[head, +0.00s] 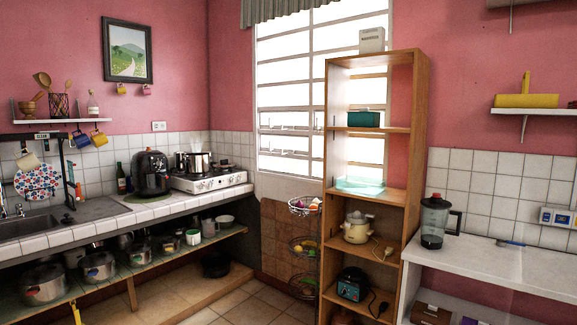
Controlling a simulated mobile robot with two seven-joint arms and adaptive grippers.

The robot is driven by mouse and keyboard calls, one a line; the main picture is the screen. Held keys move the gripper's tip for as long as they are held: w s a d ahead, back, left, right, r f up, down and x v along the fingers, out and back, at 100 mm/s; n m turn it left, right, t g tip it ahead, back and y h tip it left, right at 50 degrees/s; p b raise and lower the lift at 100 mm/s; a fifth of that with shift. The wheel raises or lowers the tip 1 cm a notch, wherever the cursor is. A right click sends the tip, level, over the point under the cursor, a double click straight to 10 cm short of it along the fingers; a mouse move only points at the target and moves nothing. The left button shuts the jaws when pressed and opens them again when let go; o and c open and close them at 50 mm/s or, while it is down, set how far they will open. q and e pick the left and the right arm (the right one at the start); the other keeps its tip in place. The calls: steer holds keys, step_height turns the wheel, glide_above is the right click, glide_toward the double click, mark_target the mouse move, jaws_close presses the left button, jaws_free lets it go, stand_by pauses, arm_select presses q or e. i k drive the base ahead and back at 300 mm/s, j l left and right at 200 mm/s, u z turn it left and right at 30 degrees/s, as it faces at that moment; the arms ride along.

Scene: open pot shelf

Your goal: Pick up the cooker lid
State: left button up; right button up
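Several metal pots stand on the open shelf under the tiled counter at the left. The nearest is a large silver pot (45,283) at the lower left, with a smaller silver pot (98,267) to its right. A further pot (140,252) stands behind them along the shelf. Another silver pot (199,162) stands on the white stove (208,181). I cannot tell which of these carries the cooker lid, as the lids are small and dim here. Neither of my grippers is in view.
The counter (135,208) overhangs the pot shelf (120,278). A black appliance (151,172) stands beside the stove. A tall wooden shelf unit (413,150) and a white table (490,262) with a blender (434,222) stand at the right. Tiled floor (260,302) shows between.

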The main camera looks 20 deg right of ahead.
mark_target(225, 163)
steer(key=z, duration=0.25)
steer(key=i+u, duration=0.15)
steer(key=i, duration=1.6)
steer(key=i+z, duration=0.15)
steer(key=i, duration=0.3)
steer(key=i+j+z, duration=0.15)
steer(key=i, duration=0.35)
steer(key=i+j+z, duration=0.15)
steer(key=i, duration=0.3)
